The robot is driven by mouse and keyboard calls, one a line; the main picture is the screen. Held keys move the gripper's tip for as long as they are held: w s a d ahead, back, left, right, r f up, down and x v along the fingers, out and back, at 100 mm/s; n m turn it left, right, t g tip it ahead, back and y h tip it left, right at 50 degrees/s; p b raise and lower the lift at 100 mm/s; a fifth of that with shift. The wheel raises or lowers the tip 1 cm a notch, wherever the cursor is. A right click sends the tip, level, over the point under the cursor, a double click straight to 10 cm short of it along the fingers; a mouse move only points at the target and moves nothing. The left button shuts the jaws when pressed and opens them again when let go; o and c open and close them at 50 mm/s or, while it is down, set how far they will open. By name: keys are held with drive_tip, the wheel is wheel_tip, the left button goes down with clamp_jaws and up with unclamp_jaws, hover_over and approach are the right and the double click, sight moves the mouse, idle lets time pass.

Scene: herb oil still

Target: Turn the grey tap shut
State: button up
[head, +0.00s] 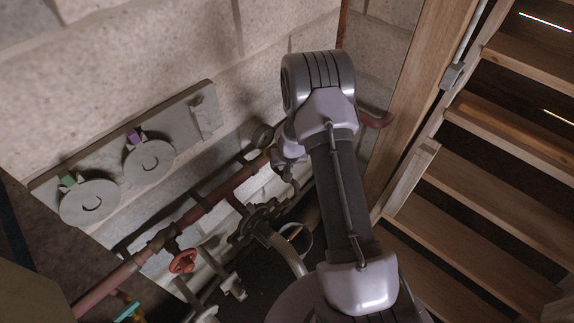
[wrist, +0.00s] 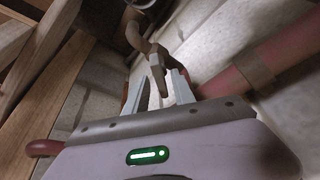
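In the wrist view, a grey-brown tap (wrist: 158,79) with a narrow tapered end hangs from a bent pipe (wrist: 134,34). Its narrow end shows between the two pale fingers of my gripper (wrist: 159,82). The fingers stand apart with a gap on each side of it, so my gripper looks open and not closed on it. I cannot tell whether either finger touches it. In the head view, my arm covers most of this spot, and the tap and my fingers cannot be made out clearly beside the pipe.
A dark red pipe (head: 222,191) runs along the block wall, with a small red handwheel (head: 183,261) and a dark wheel (head: 257,221). A grey wall board (head: 108,160) carries two round discs with purple and green tabs. Wooden stairs (head: 480,205) stand at the right.

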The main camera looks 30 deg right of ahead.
clamp_jaws()
drive_tip(key=shift+r+p, duration=0.15)
drive_tip(key=shift+p, duration=0.3)
drive_tip(key=m+p, duration=0.1)
drive_tip(key=p, duration=0.3)
drive_tip(key=shift+a+r+m+g+h, duration=0.1)
drive_tip(key=shift+r+m+g+h, duration=0.2)
drive_tip(key=shift+r+m, duration=0.1)
drive_tip(key=m+p, duration=0.1)
drive_tip(key=p, duration=0.3)
drive_tip(key=shift+h+p, duration=0.3)
drive_tip(key=shift+p, duration=0.05)
drive_tip(key=m+p, duration=0.1)
drive_tip(key=p, duration=0.2)
drive_tip(key=shift+w+a+f+m, duration=0.1)
drive_tip(key=shift+m, duration=0.2)
drive_tip(key=shift+f+m+g+h+p, duration=0.35)
drive_tip(key=shift+m+p, duration=0.35)
drive_tip(key=shift+p, duration=0.45)
